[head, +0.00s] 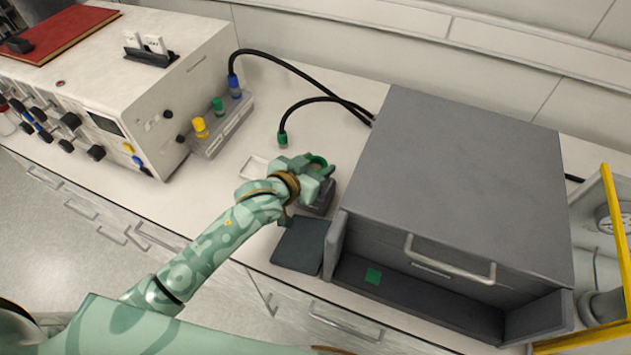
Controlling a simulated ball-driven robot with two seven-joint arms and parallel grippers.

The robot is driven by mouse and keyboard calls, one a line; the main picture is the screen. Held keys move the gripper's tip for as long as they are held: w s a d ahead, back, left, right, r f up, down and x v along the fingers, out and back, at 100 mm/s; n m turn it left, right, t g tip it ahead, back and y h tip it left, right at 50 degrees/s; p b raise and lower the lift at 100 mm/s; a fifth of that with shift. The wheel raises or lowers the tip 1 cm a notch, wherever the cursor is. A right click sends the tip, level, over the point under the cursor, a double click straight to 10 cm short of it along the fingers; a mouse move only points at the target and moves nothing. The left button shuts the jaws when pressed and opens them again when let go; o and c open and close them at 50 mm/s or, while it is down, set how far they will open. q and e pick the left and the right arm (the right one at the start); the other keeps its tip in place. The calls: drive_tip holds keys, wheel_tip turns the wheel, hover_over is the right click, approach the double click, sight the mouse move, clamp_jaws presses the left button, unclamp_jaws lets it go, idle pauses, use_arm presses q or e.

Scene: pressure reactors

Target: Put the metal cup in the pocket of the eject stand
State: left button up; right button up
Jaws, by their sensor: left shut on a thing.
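My left gripper (314,171) is shut on a small round thing with a dark green rim (319,160), which I take to be the metal cup. The fingers hide most of its body. It is held over or at a small dark grey block (322,199), which looks like the eject stand. The gripper covers the block's top, so I cannot see the pocket or tell whether the cup is inside it. My right gripper is not in view.
A large grey box (460,160) with a handle and a green-marked front ledge (373,276) stands close right. A dark flat pad (300,246) lies in front. Behind are a green-tipped hose (283,139) and a rack with coloured plugs (222,125). An instrument (150,95) stands left.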

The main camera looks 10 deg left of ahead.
use_arm(q)
wheel_tip(320, 180, down, 5)
drive_tip(key=shift+f+b, duration=0.1)
drive_tip(key=shift+b, duration=0.65)
drive_tip(key=shift+r, duration=0.2)
drive_tip(key=o, duration=1.1)
drive_tip(key=shift+f, duration=0.15)
drive_tip(key=shift+s+r, duration=0.1)
drive_tip(key=shift+r, duration=0.1)
drive_tip(key=p+v, duration=0.3)
drive_tip(key=v, duration=0.9)
drive_tip(key=shift+f, duration=0.1)
